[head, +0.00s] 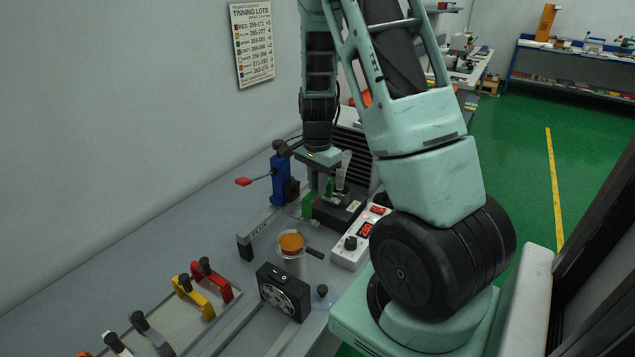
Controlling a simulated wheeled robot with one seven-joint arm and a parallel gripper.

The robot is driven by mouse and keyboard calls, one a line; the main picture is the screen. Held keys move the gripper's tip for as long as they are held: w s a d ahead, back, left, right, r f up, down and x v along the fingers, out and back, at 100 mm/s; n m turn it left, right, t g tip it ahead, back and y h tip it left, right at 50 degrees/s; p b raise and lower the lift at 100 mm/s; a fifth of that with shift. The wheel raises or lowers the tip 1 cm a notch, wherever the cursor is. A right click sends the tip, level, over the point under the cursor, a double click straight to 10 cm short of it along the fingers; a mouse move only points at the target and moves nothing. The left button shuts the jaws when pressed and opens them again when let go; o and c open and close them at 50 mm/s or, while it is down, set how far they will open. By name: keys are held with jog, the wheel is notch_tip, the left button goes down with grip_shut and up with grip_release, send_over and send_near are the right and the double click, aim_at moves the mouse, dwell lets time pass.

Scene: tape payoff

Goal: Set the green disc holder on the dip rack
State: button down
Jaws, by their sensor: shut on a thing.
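In the head view, my gripper (322,186) points down over the far part of the bench and is shut on the green disc holder (308,204). Only small green parts of the holder show; the fingers and nearby gear hide the rest. The holder is beside a dark block (338,213), and I cannot tell whether they touch. A blue upright device (281,174) with a red-tipped lever stands just left of my gripper. I cannot tell for certain which part here is the dip rack.
Red (223,288), yellow (203,303) and grey (153,335) holders stand in a tray at the lower left. A beaker of orange liquid (291,243), a black fan box (284,291) and a white controller (357,240) crowd the bench. A wall runs along the left.

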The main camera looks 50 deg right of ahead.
jog(key=shift+f, duration=0.3)
jog(key=c, duration=0.6)
grip_release()
jog(key=shift+c, duration=0.2)
jog(key=shift+r, duration=0.15)
jog(key=shift+r+p, duration=3.05)
jog(key=shift+r, duration=0.4)
